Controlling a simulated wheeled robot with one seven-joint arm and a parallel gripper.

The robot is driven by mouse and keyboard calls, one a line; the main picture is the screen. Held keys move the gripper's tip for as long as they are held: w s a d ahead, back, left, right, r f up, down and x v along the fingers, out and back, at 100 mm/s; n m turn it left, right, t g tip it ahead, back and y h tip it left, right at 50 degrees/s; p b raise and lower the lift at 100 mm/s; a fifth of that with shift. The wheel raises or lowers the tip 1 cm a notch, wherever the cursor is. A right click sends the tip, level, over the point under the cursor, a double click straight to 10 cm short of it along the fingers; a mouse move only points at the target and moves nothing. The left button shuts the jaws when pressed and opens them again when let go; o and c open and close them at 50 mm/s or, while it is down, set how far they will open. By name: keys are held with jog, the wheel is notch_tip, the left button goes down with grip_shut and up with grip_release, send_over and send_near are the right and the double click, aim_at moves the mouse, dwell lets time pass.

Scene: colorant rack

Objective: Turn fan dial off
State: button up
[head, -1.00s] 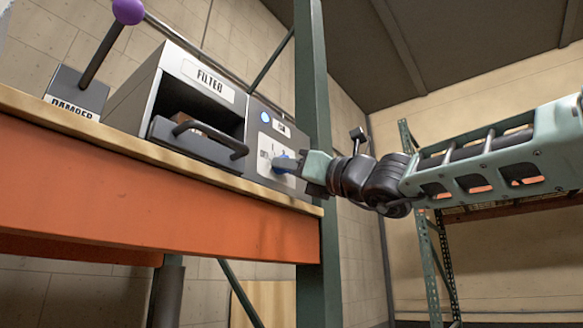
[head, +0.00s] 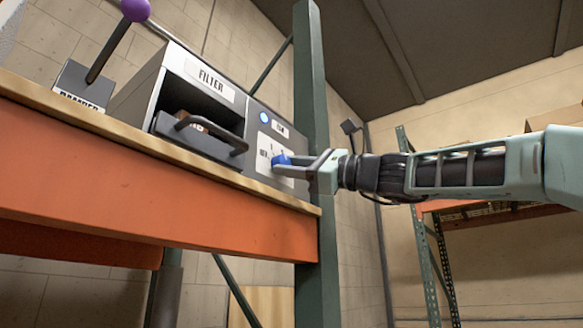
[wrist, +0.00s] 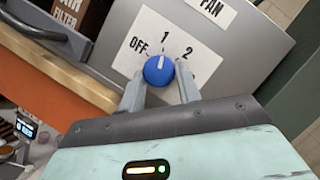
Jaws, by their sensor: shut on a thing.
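The fan dial is a blue knob (wrist: 158,71) with a white pointer mark, on a white label plate (wrist: 203,51) reading OFF, 1 and 2. In the wrist view its pointer is toward the 1. My gripper (wrist: 160,76) is shut on the dial, with one grey finger on each side of it. In the head view the blue dial (head: 281,160) shows between my fingers at the right end of the grey panel, and its pointer is too small to read there.
The grey FILTER box (head: 212,83) stands left of the dial, with a dark-handled drawer (head: 200,140) sticking out. A blue light (head: 264,117) is above the dial. A green post (head: 311,80) rises close to my gripper. A purple-knobbed damper lever (head: 110,45) is far left.

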jog(key=n+g, duration=0.1)
jog(key=n, duration=0.1)
jog(key=n+p, duration=0.1)
jog(key=n, duration=0.1)
jog(key=n+g+h+p, duration=0.1)
jog(key=n, duration=0.1)
jog(key=shift+w+d+r+n+g, duration=0.1)
jog(key=shift+w+r+n+g, duration=0.05)
jog(key=shift+r+n+g, duration=0.2)
jog(key=n+h+p, duration=0.1)
jog(key=n, duration=0.2)
jog(key=shift+r+g+p, duration=0.15)
jog(key=shift+g+p, duration=0.1)
jog(key=shift+p, duration=0.15)
jog(key=shift+n+h+p, duration=0.5)
jog(key=shift+n, duration=0.45)
jog(key=o, duration=1)
jog(key=b+v, duration=0.5)
jog(key=v, duration=1.2)
jog(key=shift+d, duration=0.2)
